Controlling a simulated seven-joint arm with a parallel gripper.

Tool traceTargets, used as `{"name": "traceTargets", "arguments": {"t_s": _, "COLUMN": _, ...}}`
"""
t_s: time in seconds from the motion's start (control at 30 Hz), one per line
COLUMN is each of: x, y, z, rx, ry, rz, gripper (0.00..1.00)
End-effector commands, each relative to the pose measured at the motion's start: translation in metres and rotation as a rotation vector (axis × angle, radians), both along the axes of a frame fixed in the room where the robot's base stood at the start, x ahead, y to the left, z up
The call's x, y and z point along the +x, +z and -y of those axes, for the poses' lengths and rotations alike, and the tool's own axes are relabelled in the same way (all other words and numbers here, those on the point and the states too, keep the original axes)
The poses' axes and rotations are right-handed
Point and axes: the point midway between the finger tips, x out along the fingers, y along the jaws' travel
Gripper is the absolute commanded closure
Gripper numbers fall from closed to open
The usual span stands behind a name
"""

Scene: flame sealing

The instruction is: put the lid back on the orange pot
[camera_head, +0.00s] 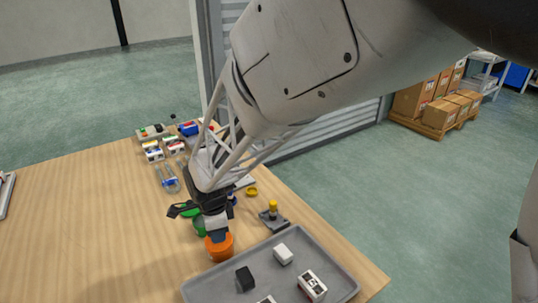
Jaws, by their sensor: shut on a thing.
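The orange pot (219,249) stands on the wooden table, just beyond the left rear edge of the grey tray. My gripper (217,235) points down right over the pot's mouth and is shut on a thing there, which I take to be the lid. The fingers mostly hide it; a dark blue part shows at the tips. I cannot tell whether the held thing touches the rim. The pot looks upright.
A green pot (199,228) stands close behind the orange one. The grey tray (342,277) holds small dark and white blocks. A grey fixture with a yellow knob (272,208) stands to the right.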

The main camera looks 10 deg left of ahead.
Motion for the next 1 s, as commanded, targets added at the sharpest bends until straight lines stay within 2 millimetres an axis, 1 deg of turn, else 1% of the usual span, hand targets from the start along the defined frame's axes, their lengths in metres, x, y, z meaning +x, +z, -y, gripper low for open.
{"name": "traceTargets", "arguments": {"t_s": 0.3, "x": 0.0001, "y": 0.0001, "z": 0.0, "rx": 0.0, "ry": 0.0, "rz": 0.0, "gripper": 0.97}}
{"name": "traceTargets", "arguments": {"t_s": 0.33, "x": 0.0001, "y": 0.0001, "z": 0.0, "rx": 0.0, "ry": 0.0, "rz": 0.0, "gripper": 0.73}}
{"name": "traceTargets", "arguments": {"t_s": 0.5, "x": 0.0001, "y": 0.0001, "z": 0.0, "rx": 0.0, "ry": 0.0, "rz": 0.0, "gripper": 0.47}}
{"name": "traceTargets", "arguments": {"t_s": 0.53, "x": 0.0001, "y": 0.0001, "z": 0.0, "rx": 0.0, "ry": 0.0, "rz": 0.0, "gripper": 0.45}}
{"name": "traceTargets", "arguments": {"t_s": 0.7, "x": 0.0, "y": 0.0001, "z": -0.0001, "rx": 0.0, "ry": 0.0, "rz": 0.0, "gripper": 0.45}}
{"name": "traceTargets", "arguments": {"t_s": 0.77, "x": 0.0001, "y": 0.0, "z": 0.0, "rx": 0.0, "ry": 0.0, "rz": 0.0, "gripper": 0.37}}
{"name": "traceTargets", "arguments": {"t_s": 0.8, "x": 0.0001, "y": 0.0, "z": 0.0, "rx": 0.0, "ry": 0.0, "rz": 0.0, "gripper": 0.31}}
{"name": "traceTargets", "arguments": {"t_s": 0.87, "x": 0.0001, "y": 0.0, "z": 0.0, "rx": 0.0, "ry": 0.0, "rz": 0.0, "gripper": 0.22}}
{"name": "traceTargets", "arguments": {"t_s": 0.9, "x": 0.0001, "y": 0.0, "z": 0.0, "rx": 0.0, "ry": 0.0, "rz": 0.0, "gripper": 0.19}}
{"name": "traceTargets", "arguments": {"t_s": 1.0, "x": 0.0001, "y": 0.0, "z": 0.0, "rx": 0.0, "ry": 0.0, "rz": 0.0, "gripper": 0.19}}
